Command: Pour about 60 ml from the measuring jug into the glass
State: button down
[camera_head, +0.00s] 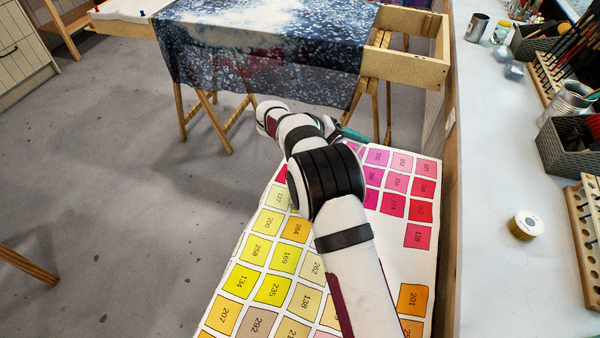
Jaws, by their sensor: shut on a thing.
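My white arm reaches from the bottom right up over the sheet of numbered colour squares, and its far joints end near the sheet's far edge. My gripper's jaws cannot be made out behind these joints. A small dark teal piece (351,134) shows just right of the far joints; I cannot tell what it belongs to. I cannot make out the measuring jug or the glass; the arm covers part of the sheet.
The colour sheet (421,265) lies below my arm. A bench (490,190) at the right holds a tape roll (526,225), tins, baskets and wooden racks. Patterned dark blue cloth (270,65) hangs over a wooden frame on trestles at the back. Grey floor (100,190) is open at left.

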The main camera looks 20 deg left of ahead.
jog(key=shift+s+a+r+t+h, duration=0.15)
jog(key=shift+a+r+t+h, duration=0.15)
jog(key=shift+r, duration=0.1)
jog(key=shift+s+a+r+t+h, duration=0.2)
jog(key=shift+r+t+h, duration=0.1)
jog(key=shift+r+h, duration=0.1)
jog(key=shift+s+a+r+t+h, duration=0.15)
jog(key=shift+r+t+h, duration=0.15)
jog(key=shift+r+h, duration=0.1)
dwell(1.8)
jog(key=f, duration=0.1)
jog(key=g+y, duration=0.1)
jog(key=d+f+g+y, duration=0.1)
jog(key=shift+w+d+f, duration=0.1)
jog(key=shift+w+f, duration=0.25)
jog(key=shift+w, duration=0.05)
jog(key=shift+f+y, duration=0.25)
jog(key=shift+y, duration=0.25)
jog(key=f, duration=0.1)
jog(key=f+g+y, duration=0.1)
jog(key=w+d+f+g+y, duration=0.1)
dwell(0.8)
